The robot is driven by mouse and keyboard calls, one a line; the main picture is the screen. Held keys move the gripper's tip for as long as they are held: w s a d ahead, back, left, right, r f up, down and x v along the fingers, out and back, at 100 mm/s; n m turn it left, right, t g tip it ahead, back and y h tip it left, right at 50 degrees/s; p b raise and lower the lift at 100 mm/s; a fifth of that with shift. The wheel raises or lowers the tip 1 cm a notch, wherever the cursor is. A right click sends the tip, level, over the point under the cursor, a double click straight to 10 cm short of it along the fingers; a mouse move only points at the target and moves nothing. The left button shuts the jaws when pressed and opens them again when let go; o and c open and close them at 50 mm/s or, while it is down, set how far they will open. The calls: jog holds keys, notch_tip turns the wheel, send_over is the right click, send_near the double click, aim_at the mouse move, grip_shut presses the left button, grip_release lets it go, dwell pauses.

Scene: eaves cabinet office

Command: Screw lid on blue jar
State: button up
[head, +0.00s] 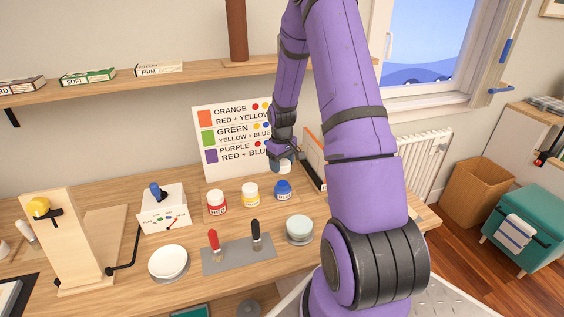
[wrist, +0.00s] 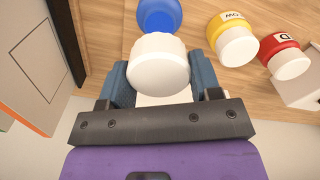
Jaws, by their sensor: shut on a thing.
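The blue jar (head: 283,190) stands upright on the desk, with blue showing at its top. My gripper (head: 287,158) is above it, shut on a white round lid (head: 285,168). In the wrist view, the lid (wrist: 158,65) sits between the two blue-grey fingers of my gripper (wrist: 160,76). The blue jar (wrist: 159,14) shows just beyond the lid, which hides part of it. In the head view the lid appears a little above the jar, apart from it.
A yellow jar (head: 250,195) and a red jar (head: 216,203), both white-lidded, stand left of the blue jar. A colour-mixing chart (head: 222,142) stands behind. A grey mat (head: 238,257) with two tools and a round pale container (head: 299,230) lie in front.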

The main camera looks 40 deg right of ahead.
aim_at(282, 183)
jog(key=shift+f, duration=2.45)
jog(key=shift+f, duration=1.15)
jog(key=o, duration=1)
jog(key=shift+r, duration=0.1)
notch_tip(282, 183, up, 11)
jog(key=shift+f, duration=0.2)
